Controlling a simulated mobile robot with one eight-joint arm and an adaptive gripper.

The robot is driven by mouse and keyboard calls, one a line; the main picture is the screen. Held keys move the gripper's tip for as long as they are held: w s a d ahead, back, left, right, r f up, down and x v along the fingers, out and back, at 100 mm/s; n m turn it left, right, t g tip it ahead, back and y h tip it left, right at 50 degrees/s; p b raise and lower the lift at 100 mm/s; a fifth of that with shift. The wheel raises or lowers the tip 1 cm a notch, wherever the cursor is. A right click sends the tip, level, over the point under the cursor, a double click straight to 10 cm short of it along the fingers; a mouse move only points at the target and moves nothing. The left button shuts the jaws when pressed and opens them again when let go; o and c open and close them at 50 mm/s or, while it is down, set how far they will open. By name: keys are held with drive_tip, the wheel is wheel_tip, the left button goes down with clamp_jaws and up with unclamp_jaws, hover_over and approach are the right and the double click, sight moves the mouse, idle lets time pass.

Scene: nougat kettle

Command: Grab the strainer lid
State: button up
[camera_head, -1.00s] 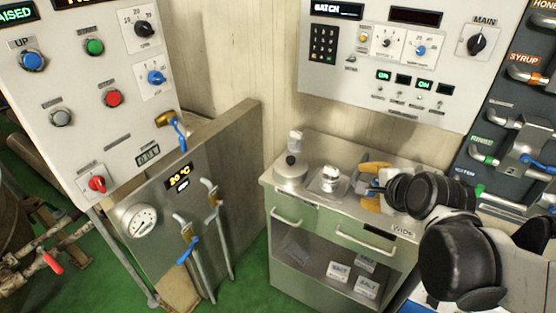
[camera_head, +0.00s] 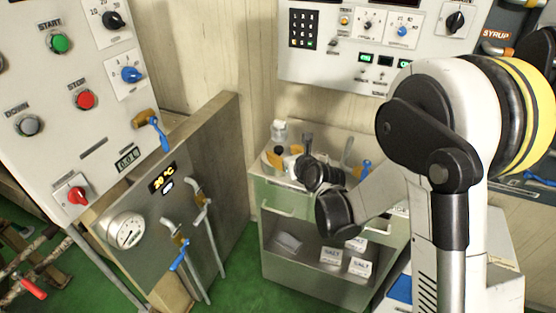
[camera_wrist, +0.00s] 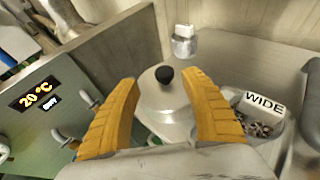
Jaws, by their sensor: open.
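The strainer lid (camera_wrist: 163,98) is a round, silvery, shallow cone with a black knob. In the wrist view it lies between and just beyond the two yellow fingers of my gripper (camera_wrist: 160,84). The fingers stand apart on either side of the knob, with nothing held; whether either touches the lid is unclear. In the head view my gripper (camera_head: 285,155) is over the left end of the cabinet top, and its fingers and wrist mostly hide the lid there.
A steel panel with a 20 °C display (camera_head: 165,180) rises left of the cabinet (camera_head: 285,202). A blue-handled tool (camera_head: 364,167) lies to the right.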

sight(280, 150)
drive_tip(key=x, duration=0.1)
drive_tip(key=b+x, duration=0.1)
drive_tip(key=x, duration=0.1)
drive_tip(key=b+x, duration=0.1)
drive_tip(key=x, duration=0.1)
drive_tip(key=shift+w+d+f, duration=0.2)
drive_tip(key=shift+d+f, duration=0.1)
drive_tip(key=shift+f, duration=0.05)
drive_tip(key=shift+w+a, duration=0.15)
drive_tip(key=shift+r, duration=0.1)
clamp_jaws()
